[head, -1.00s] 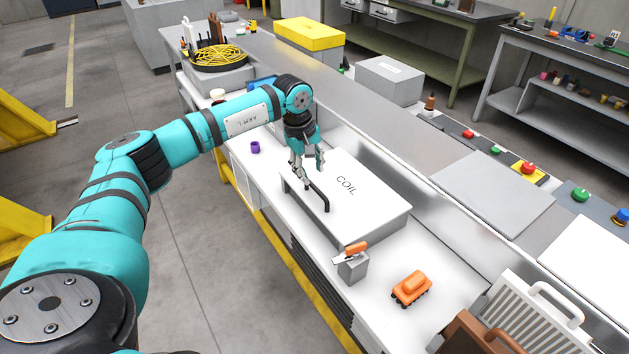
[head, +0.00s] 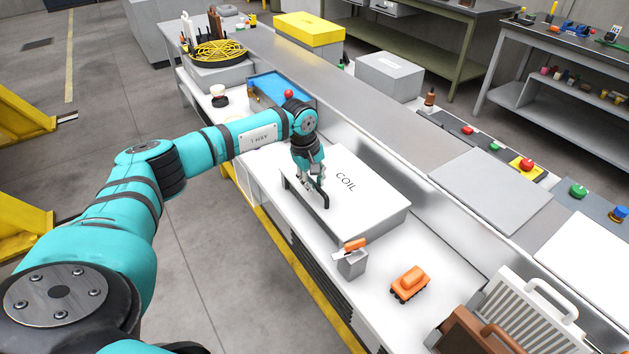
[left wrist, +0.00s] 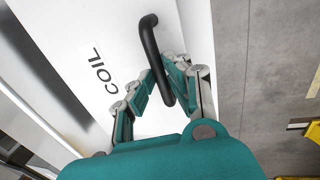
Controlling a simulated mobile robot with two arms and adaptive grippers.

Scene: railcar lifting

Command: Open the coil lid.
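The coil lid (head: 365,195) is a flat white panel marked COIL, lying closed on the white bench. A black bar handle (head: 322,198) stands along its near left edge. The lid (left wrist: 95,35) and handle (left wrist: 150,45) also show in the left wrist view. My left gripper (head: 313,184) is down at the handle. In the left wrist view its fingers (left wrist: 160,72) are on either side of the bar, apart. Whether a finger touches the bar is hard to tell. My right gripper is not in view.
A grey block with an orange-handled piece (head: 353,258) stands just beyond the lid's front corner. An orange toy-like railcar (head: 409,284) sits to its right. A blue tray (head: 283,88) lies behind my left wrist. A raised metal ledge (head: 390,130) runs along the lid's far side.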

